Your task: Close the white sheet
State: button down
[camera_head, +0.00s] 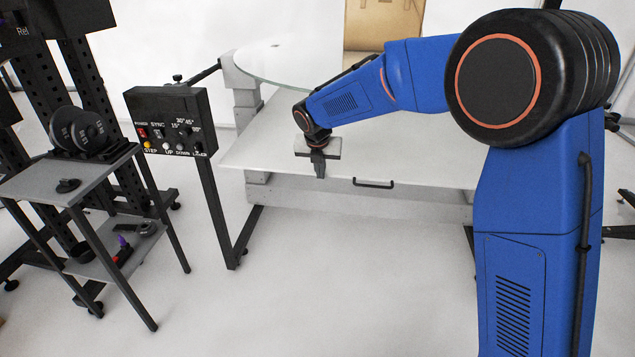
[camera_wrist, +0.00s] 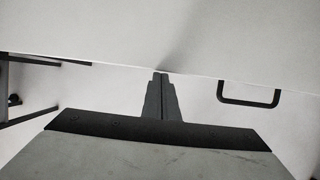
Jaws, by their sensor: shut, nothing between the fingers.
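The white sheet (camera_head: 420,150) is a flat, wide panel on the turntable's frame, with a black handle (camera_head: 373,183) at its front edge. In the wrist view the sheet (camera_wrist: 120,30) fills the upper part, and the handle (camera_wrist: 249,93) is right of my fingers. My gripper (camera_head: 318,170) is at the sheet's front edge, left of the handle. In the wrist view its fingertips (camera_wrist: 161,76) are together, with nothing between them, at the sheet's edge. I cannot tell whether they touch it.
A round glass turntable top (camera_head: 290,65) is behind the sheet. A black control box (camera_head: 172,121) stands on a post at the left. A grey shelf cart (camera_head: 65,180) with weight plates stands further left. The floor in front is clear.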

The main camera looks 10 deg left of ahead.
jog(key=shift+w, duration=0.6)
